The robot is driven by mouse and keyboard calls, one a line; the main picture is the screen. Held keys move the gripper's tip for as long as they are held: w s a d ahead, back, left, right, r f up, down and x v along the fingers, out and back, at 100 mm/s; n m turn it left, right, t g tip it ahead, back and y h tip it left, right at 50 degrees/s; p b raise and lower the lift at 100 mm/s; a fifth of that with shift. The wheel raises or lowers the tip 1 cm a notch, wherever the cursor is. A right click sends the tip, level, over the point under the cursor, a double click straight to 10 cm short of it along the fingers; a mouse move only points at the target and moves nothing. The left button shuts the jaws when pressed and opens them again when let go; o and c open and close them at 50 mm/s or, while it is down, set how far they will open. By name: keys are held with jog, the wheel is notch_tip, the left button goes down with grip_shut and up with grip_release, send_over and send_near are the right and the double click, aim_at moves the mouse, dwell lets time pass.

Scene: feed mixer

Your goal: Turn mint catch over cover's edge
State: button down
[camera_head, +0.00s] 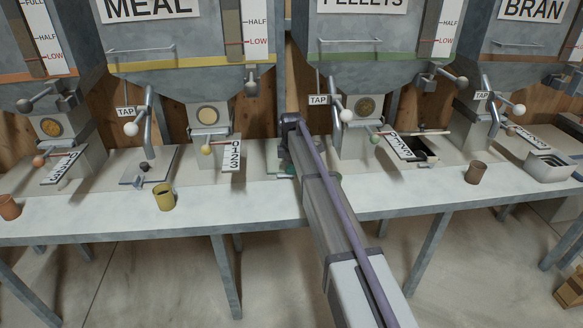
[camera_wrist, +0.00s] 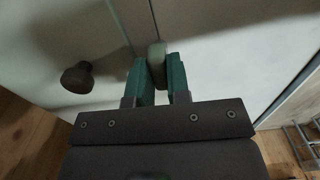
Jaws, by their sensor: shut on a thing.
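A rounded grey-green catch (camera_wrist: 157,57), the pale mint-like piece, sits between the green fingers of my gripper (camera_wrist: 160,72) in the wrist view. My gripper is shut on it. Pale flat panels lie around the catch, with thin seams running up the picture from it. A dark round knob (camera_wrist: 76,78) stands on the left panel (camera_wrist: 50,30), which looks like the cover. The fingers hide part of the catch, so I cannot tell how far it lies over the edge. In the head view my arm hides the catch and most of my gripper.
The long pale bench (camera_head: 265,204) carries a yellow cup (camera_head: 163,198) left of my arm and a brown cup (camera_head: 475,172) at right. Hoppers with levers hang behind.

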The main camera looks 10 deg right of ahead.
jog(key=m, duration=0.8)
jog(key=shift+m, duration=0.3)
jog(key=m, duration=0.8)
jog(key=shift+m, duration=0.4)
jog(key=c, duration=1.1)
grip_release()
